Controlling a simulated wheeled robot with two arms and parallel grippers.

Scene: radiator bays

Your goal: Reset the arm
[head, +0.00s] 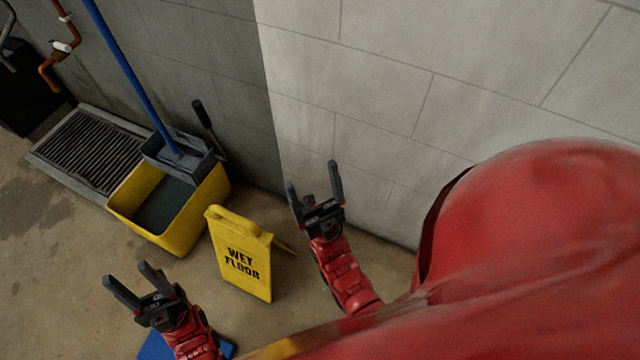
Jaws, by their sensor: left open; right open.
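My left gripper (133,284) is at the lower left of the head view, with its two dark fingers spread and nothing between them. My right gripper (315,182) is near the middle, in front of the pale block wall, also with its fingers spread and empty. Both red arms come up from the bottom of the view, with the fingers pointing up and away. The large red shape at the right covers the lower right of the view and hides what is behind it.
A yellow wet floor sign (240,256) stands between my grippers. Behind it is a yellow mop bucket (185,238) with a blue-handled mop (127,68). A floor grate (90,148) and copper pipe (62,50) are at the upper left. The block wall (380,90) stands close behind my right gripper.

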